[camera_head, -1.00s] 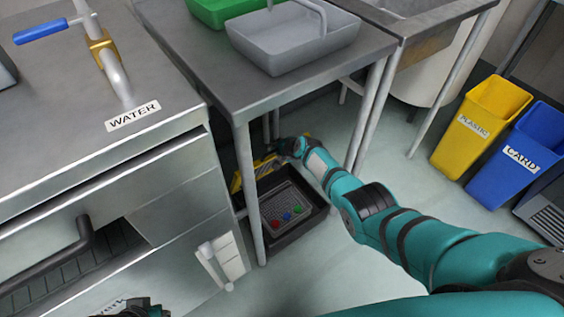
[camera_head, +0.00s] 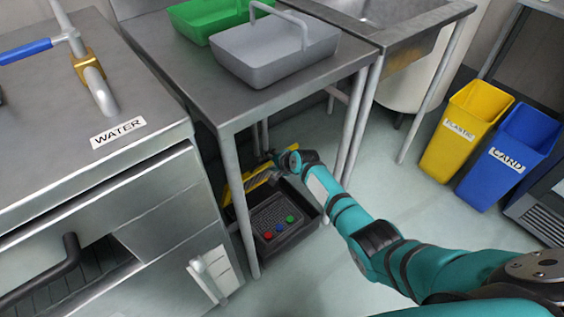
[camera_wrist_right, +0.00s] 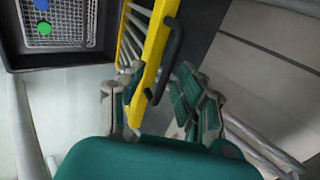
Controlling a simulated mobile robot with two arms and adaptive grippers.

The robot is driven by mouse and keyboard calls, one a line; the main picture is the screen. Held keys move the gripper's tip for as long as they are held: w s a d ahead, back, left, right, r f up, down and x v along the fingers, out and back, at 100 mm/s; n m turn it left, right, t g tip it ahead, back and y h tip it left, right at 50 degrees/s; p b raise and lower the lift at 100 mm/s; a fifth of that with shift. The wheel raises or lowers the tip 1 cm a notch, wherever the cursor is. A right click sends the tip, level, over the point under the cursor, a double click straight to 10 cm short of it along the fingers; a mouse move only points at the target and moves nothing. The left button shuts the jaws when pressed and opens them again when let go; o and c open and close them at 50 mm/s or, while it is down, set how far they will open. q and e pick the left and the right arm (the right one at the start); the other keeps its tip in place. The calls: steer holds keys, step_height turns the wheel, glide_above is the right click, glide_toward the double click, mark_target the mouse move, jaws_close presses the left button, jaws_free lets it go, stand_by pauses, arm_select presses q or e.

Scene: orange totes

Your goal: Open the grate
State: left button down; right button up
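The yellow-framed grate (camera_head: 258,177) is under the steel table, raised along the back of a black box (camera_head: 307,228). In the right wrist view the yellow frame (camera_wrist_right: 156,40) shows close, with grey bars and a black handle (camera_wrist_right: 174,52). The black box also shows there (camera_wrist_right: 70,61). My right gripper (camera_wrist_right: 155,95) is open. The handle and lower end of the frame lie between its fingers, with gaps visible; I cannot tell whether they touch. In the head view this gripper (camera_head: 274,168) is at the grate, partly hidden. My left gripper is out of view.
The box holds a grey mesh (camera_head: 270,216) with red, blue and green round pieces. A table leg (camera_head: 240,205) stands close in front. A steel counter (camera_head: 60,190) is at left. Yellow (camera_head: 452,140) and blue (camera_head: 500,170) bins stand right. The floor between is clear.

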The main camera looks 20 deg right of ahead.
steer(key=v, duration=0.8)
steer(key=shift+s+r, duration=0.15)
steer(key=shift+r, duration=0.05)
steer(key=shift+d, duration=0.1)
